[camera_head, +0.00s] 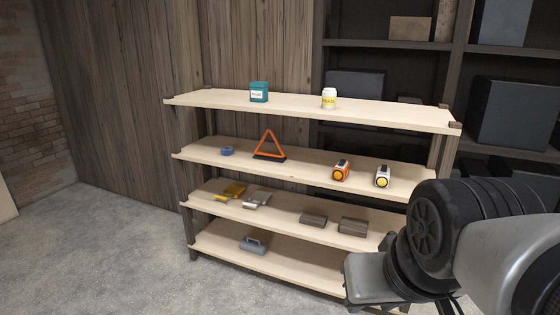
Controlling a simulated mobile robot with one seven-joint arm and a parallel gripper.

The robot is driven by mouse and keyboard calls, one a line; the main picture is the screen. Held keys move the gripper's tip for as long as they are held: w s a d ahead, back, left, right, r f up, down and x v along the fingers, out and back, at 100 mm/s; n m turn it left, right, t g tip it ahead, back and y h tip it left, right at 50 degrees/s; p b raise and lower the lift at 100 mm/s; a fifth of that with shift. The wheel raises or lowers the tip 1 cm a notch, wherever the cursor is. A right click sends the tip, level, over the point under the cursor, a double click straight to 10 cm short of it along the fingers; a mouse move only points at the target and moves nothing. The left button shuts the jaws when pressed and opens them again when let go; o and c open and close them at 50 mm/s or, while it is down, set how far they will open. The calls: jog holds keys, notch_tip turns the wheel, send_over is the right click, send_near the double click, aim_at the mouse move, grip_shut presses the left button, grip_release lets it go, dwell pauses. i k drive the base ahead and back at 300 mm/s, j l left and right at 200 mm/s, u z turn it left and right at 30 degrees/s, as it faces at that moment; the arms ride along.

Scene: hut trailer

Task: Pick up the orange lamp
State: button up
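The orange lamp (341,170) stands on the second shelf from the top, right of centre. It is small, with an orange and white body and a round yellow front facing me. A similar white lamp (382,176) stands just to its right, a small gap apart. My arm fills the lower right of the picture, in front of the right end of the lower shelves. The fingers of my gripper cannot be made out, and nothing touches the orange lamp.
The light wooden shelf unit (310,179) also holds an orange warning triangle (269,146), a blue roll (227,150), a teal canister (258,92), a yellow-labelled white jar (329,98), brown blocks (313,219) and a grey toolbox (253,244). Concrete floor (100,240) at left is clear.

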aim_at(340, 173)
jog(key=i+j+z, duration=0.1)
jog(key=i, duration=1.45)
jog(key=i+j+z, duration=0.1)
jog(key=i+z, duration=0.15)
jog(key=i, duration=0.15)
jog(key=i+j+z, duration=0.2)
jog(key=i, duration=0.25)
jog(key=i+j+z, duration=0.25)
jog(key=i, duration=0.15)
